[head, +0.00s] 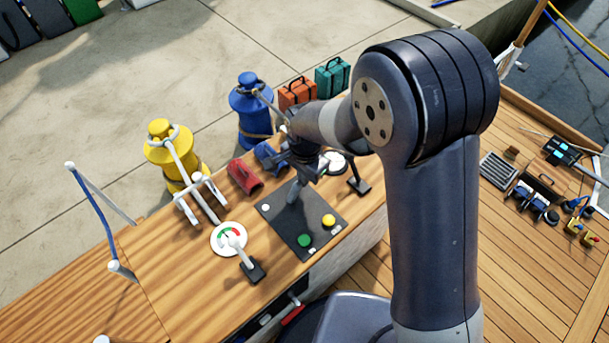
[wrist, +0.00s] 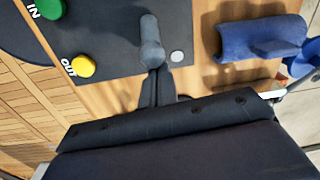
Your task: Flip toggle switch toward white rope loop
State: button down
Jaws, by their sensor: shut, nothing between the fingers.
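A grey toggle switch (head: 293,194) stands up from the dark panel (head: 284,222) on the wooden console top. In the wrist view the toggle switch (wrist: 150,32) rises right at the fingertips. My gripper (head: 301,176) is shut and empty, pointing down at the panel from its far side. In the wrist view the tips of my gripper (wrist: 157,72) are against or very close to the toggle; I cannot tell whether they touch.
The panel also bears a green button (head: 305,240), a yellow button (head: 328,220) and a small white disc (head: 265,208). A red holder (head: 244,177), a gauge (head: 229,238) and a lever (head: 248,265) stand nearby.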

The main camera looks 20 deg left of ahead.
aim_at(292, 190)
jog(key=shift+s, duration=0.15)
jog(key=shift+s+a+r+t+h+b, duration=0.2)
jog(key=shift+s+a+t+h+b, duration=0.15)
jog(key=shift+t, duration=0.25)
jog(key=shift+s+a+t+h+b, duration=0.1)
jog(key=shift+s+t+h+b, duration=0.3)
jog(key=shift+b, duration=0.6)
jog(key=s+t+b, duration=0.1)
jog(key=b, duration=0.1)
jog(key=s+a+t+h+b, duration=0.1)
jog(key=t+b, duration=0.1)
jog(key=b, duration=0.1)
jog(key=t+b, duration=0.1)
jog(key=b, duration=0.2)
jog(key=shift+s+a+r+h, duration=0.15)
jog(key=shift+s+a+h, duration=0.1)
jog(key=shift+s+h, duration=0.15)
jog(key=s+t+b, duration=0.1)
jog(key=b, duration=0.1)
jog(key=t+h+b, duration=0.1)
jog(key=t+b, duration=0.1)
jog(key=shift+s+a+r, duration=0.1)
jog(key=shift+s+a, duration=0.25)
jog(key=shift+a, duration=0.05)
jog(key=shift+s+a+r+b, duration=0.15)
jog(key=shift+s+b, duration=0.25)
jog(key=shift+b, duration=0.4)
jog(key=shift+s+a, duration=0.1)
